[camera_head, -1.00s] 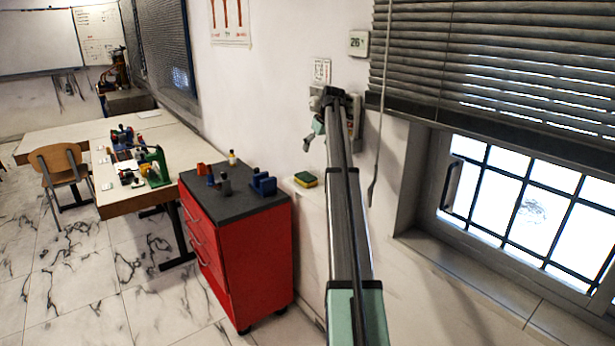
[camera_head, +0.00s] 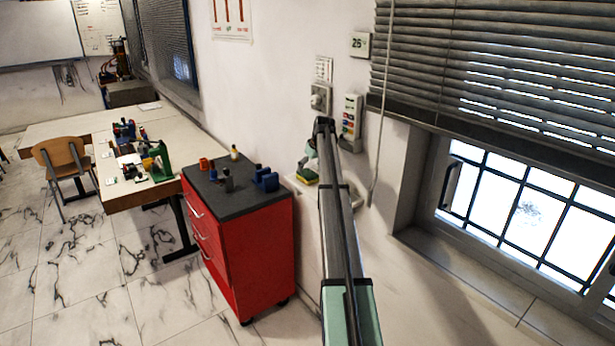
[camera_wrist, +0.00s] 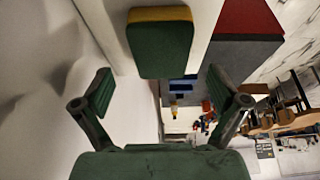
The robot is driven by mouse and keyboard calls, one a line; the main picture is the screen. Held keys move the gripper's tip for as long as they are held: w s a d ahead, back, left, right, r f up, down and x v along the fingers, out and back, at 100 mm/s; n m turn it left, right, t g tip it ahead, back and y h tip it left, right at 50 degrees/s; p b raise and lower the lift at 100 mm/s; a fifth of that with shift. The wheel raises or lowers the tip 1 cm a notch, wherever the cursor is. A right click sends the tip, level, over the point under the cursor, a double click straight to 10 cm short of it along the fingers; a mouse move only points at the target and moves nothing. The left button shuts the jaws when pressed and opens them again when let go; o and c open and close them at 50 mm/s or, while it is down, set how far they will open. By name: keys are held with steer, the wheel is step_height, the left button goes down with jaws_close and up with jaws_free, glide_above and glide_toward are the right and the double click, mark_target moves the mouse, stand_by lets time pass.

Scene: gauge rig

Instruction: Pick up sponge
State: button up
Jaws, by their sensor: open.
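The sponge (camera_head: 307,176), green with a yellow layer, lies on a white ledge (camera_head: 290,181) by the wall, just right of the red cabinet. In the wrist view the sponge (camera_wrist: 160,48) shows ahead of the fingertips, roughly centred between them. My gripper (camera_wrist: 163,92) is open, and nothing is between its fingers. In the head view my gripper (camera_head: 309,155) is just above the sponge, partly hidden by my arm; whether it touches the sponge cannot be told there.
A red cabinet (camera_head: 250,245) with a dark top holding small blue, orange and grey items stands left of the ledge. Control boxes (camera_head: 350,122) are on the wall behind my arm. A blind cord (camera_head: 380,150) hangs to the right, near the window.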

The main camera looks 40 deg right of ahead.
mark_target(308, 173)
steer(key=p+x, duration=0.2)
steer(key=x, duration=0.2)
steer(key=shift+f, duration=0.15)
steer(key=shift+f, duration=0.25)
stand_by(0.4)
steer(key=c, duration=0.8)
